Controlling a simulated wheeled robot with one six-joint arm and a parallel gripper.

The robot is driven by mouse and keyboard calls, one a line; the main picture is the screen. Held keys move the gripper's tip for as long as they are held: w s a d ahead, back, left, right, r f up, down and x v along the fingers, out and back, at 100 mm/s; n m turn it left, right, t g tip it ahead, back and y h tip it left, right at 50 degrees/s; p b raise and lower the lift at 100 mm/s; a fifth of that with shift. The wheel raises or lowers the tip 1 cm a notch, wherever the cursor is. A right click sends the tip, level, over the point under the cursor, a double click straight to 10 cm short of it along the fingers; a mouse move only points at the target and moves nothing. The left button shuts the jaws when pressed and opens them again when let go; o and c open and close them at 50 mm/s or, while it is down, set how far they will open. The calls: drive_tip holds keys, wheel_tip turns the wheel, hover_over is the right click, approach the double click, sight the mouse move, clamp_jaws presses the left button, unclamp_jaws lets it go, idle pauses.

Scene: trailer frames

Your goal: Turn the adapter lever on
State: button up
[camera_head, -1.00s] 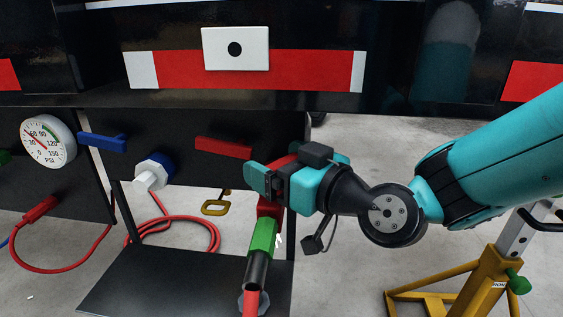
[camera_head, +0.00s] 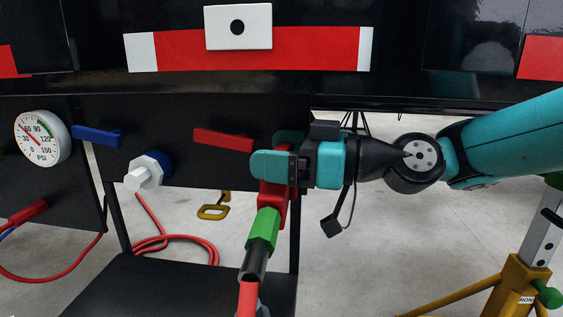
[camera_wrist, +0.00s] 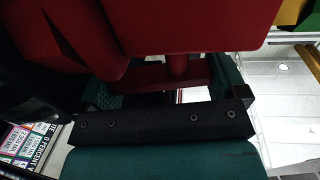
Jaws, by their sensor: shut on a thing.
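My gripper (camera_head: 272,152) has teal fingers and is shut on the upper part of the red adapter (camera_head: 276,202) in the head view. The fingers hide much of that part, and I cannot make out the lever's exact position there. A green collar (camera_head: 263,228) and a hose hang below the adapter, tilted down to the left. In the wrist view the adapter's large red body (camera_wrist: 200,25) fills the top, and a narrow red bar (camera_wrist: 165,78) lies between the teal finger pads.
Left of my gripper are a red handle (camera_head: 223,140), a white fitting (camera_head: 143,176), a blue handle (camera_head: 97,136) and a gauge (camera_head: 42,138). A black beam runs above. A black shelf (camera_head: 150,290) lies below. A yellow stand (camera_head: 515,285) is at lower right.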

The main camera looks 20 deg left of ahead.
drive_tip(key=shift+w+n+g, duration=0.1)
drive_tip(key=shift+n+g, duration=0.6)
drive_tip(key=shift+g, duration=0.4)
drive_tip(key=shift+a+h, duration=0.1)
drive_tip(key=shift+h, duration=0.2)
drive_tip(key=o, duration=0.6)
